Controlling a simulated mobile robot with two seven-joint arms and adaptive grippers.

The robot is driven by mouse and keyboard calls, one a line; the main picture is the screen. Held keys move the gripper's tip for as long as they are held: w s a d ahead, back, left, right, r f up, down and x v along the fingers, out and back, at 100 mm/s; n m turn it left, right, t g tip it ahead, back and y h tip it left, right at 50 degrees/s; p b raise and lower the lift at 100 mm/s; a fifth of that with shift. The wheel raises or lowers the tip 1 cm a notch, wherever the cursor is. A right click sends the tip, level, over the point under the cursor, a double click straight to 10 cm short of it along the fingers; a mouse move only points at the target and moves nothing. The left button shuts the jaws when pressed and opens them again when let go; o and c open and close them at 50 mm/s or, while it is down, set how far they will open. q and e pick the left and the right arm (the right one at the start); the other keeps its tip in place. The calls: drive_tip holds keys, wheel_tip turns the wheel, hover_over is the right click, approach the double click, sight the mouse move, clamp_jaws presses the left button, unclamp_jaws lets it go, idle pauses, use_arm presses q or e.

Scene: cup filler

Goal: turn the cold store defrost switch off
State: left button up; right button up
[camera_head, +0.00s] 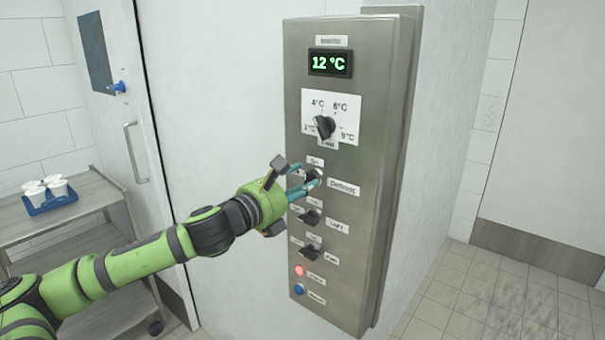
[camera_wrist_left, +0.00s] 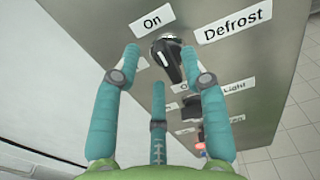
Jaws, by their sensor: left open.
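The grey metal control panel (camera_head: 348,180) stands upright on the wall. Its black defrost switch (camera_head: 313,175) sits below the dial, beside a label reading Defrost. In the left wrist view the defrost switch (camera_wrist_left: 167,60) is a dark elongated knob below the On label, slightly tilted; I cannot tell its setting for certain. My left gripper (camera_head: 303,185) is at the panel, its teal fingers open. In the left wrist view the left gripper (camera_wrist_left: 162,72) has its fingers spread around the switch, with no clear grip on it. My right gripper is not in view.
The light switch (camera_head: 309,217) and another black switch (camera_head: 311,252) lie close below. Above are the temperature dial (camera_head: 324,127) and a display (camera_head: 330,63) reading 12 °C. A metal cart (camera_head: 95,215) with a blue tray (camera_head: 50,203) of white cups stands left.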

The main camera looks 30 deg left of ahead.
use_arm(q)
drive_tip(key=shift+w+d+p, duration=0.25)
drive_tip(key=shift+w+p, duration=0.05)
drive_tip(key=shift+w, duration=0.3)
clamp_jaws()
